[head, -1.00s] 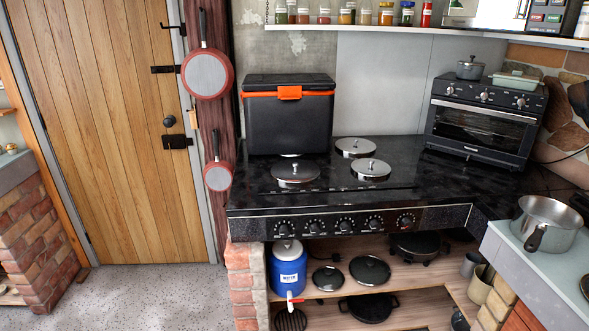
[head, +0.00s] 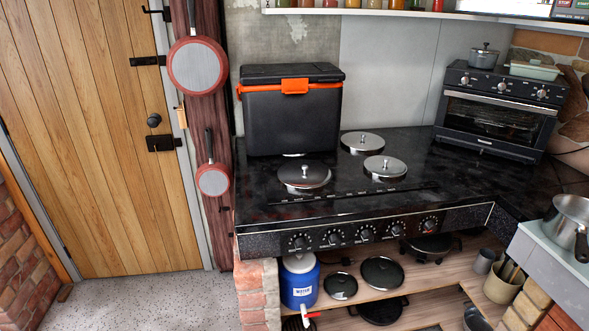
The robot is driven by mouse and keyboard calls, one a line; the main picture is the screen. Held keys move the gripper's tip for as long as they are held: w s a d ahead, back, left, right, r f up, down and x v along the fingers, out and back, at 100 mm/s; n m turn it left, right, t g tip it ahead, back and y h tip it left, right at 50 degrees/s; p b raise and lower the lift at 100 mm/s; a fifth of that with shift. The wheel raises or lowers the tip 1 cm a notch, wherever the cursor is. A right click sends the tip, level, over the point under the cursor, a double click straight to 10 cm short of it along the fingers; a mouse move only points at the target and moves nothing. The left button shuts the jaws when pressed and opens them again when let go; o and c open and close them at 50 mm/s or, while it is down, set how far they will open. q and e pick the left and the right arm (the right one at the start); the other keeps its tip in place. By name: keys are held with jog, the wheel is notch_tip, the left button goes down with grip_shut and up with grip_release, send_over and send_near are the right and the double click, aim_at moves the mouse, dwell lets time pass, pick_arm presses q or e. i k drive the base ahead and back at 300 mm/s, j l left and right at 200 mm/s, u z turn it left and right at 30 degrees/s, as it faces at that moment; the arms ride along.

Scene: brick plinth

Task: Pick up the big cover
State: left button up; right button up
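Three round silver covers with small knobs lie on the black stove top. The front-left cover (head: 304,178) looks the widest; a second cover (head: 360,142) is behind to its right, and a third cover (head: 385,167) is at the front right. On the wooden shelf below lie two dark round lids, a larger lid (head: 382,272) and a smaller lid (head: 340,287). I cannot tell for certain which one is the big cover. Neither of my grippers shows in the head view.
A black cooler box (head: 292,122) stands behind the front-left cover. A toaster oven (head: 500,115) stands at the back right. Control knobs line the stove front (head: 350,236). A blue water jug (head: 299,283) stands below. A steel pot (head: 572,222) is at right.

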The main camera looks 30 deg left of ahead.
aim_at(299, 175)
jog(key=i+j, duration=0.1)
jog(key=j, duration=0.4)
jog(key=i+j, duration=0.1)
jog(key=j, duration=0.45)
jog(key=i+j, duration=0.1)
jog(key=j, duration=0.4)
jog(key=i+j, duration=0.1)
jog(key=j, duration=0.95)
jog(key=i+j, duration=0.15)
jog(key=j, duration=0.4)
jog(key=i+j, duration=0.1)
jog(key=j, duration=0.4)
